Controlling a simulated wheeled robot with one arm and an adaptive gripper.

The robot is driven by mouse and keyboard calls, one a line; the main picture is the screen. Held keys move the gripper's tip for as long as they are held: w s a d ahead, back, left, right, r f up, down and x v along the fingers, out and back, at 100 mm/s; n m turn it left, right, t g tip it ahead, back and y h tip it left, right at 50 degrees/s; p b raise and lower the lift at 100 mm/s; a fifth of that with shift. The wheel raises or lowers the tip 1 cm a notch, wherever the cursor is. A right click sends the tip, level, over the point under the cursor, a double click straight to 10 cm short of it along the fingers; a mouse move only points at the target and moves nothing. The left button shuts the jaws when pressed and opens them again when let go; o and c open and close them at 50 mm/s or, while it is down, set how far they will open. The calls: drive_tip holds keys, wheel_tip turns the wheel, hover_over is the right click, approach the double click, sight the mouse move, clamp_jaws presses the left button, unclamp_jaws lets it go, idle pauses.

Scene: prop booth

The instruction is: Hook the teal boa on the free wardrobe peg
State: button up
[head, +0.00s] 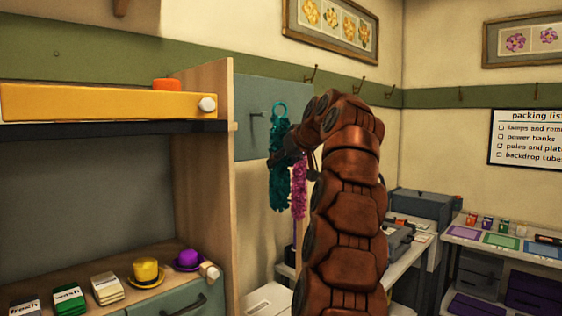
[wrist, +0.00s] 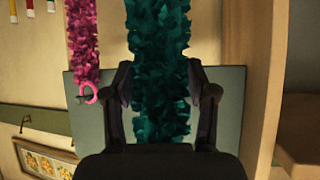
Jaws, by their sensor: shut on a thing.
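The teal boa (head: 280,185) hangs upright with its loop (head: 279,108) at the top. My gripper (head: 286,156) is shut on its upper part, and in the wrist view the boa (wrist: 158,60) runs between the fingers (wrist: 164,95). A grey-blue panel (head: 248,92) is behind it, with a bare peg (head: 257,113) just left of the loop in the head view. The loop looks apart from that peg; depth is hard to tell. A pink boa (head: 299,190) hangs close by on the right, its ring (wrist: 90,95) at a peg in the wrist view.
A wooden side wall (head: 215,170) of a shelf unit stands left of the panel. The shelf holds a yellow hat (head: 146,272) and a purple hat (head: 188,259). Wall hooks (head: 311,74) run along the green rail. Work tables (head: 520,248) stand at the right.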

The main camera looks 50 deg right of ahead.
drive_tip(key=w+f+p, duration=0.1)
drive_tip(key=w+p, duration=0.2)
drive_tip(key=w, duration=0.6)
drive_tip(key=shift+w+d+f, duration=0.15)
drive_tip(key=shift+f, duration=0.2)
idle(0.9)
idle(0.5)
drive_tip(key=o, duration=1.2)
drive_tip(key=shift+o, duration=0.2)
